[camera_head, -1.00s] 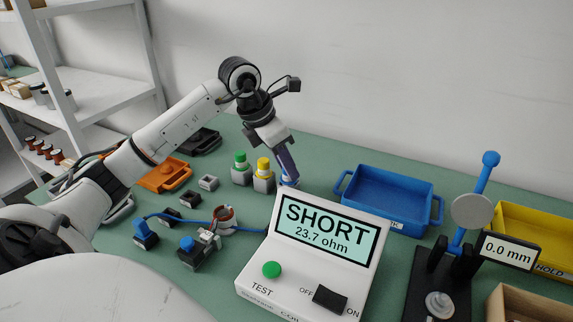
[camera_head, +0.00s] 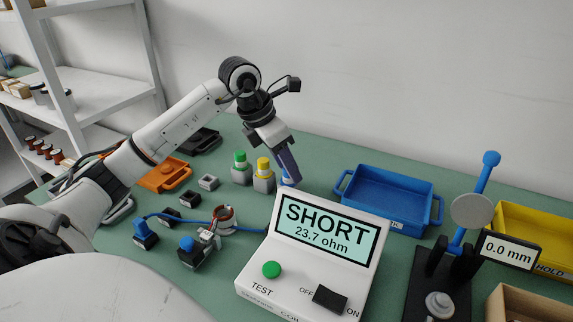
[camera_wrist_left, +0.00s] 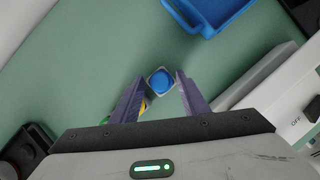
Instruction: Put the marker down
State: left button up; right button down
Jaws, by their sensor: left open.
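The blue marker (camera_head: 285,181) stands upright in the row with the green marker (camera_head: 240,158) and the yellow marker (camera_head: 264,166), each in a grey holder. It is partly hidden behind my left gripper (camera_head: 294,178) in the head view. In the left wrist view the blue marker (camera_wrist_left: 160,83) shows from above as a blue cap on a pale square base. The purple fingers of the left gripper (camera_wrist_left: 160,77) are spread apart on either side of it, with visible gaps. My right gripper is not in view.
A white tester (camera_head: 315,250) reading SHORT, 23.7 ohm, stands in front of the gripper. A blue tray (camera_head: 433,222) lies to the right. A wired copper-coloured stator (camera_head: 224,213) and an orange tray (camera_head: 158,178) are to the left. A gauge reading 0.0 mm (camera_head: 508,250) stands far right.

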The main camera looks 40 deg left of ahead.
pick_arm(q)
jog(key=v, duration=1.2)
jog(key=shift+s, duration=0.1)
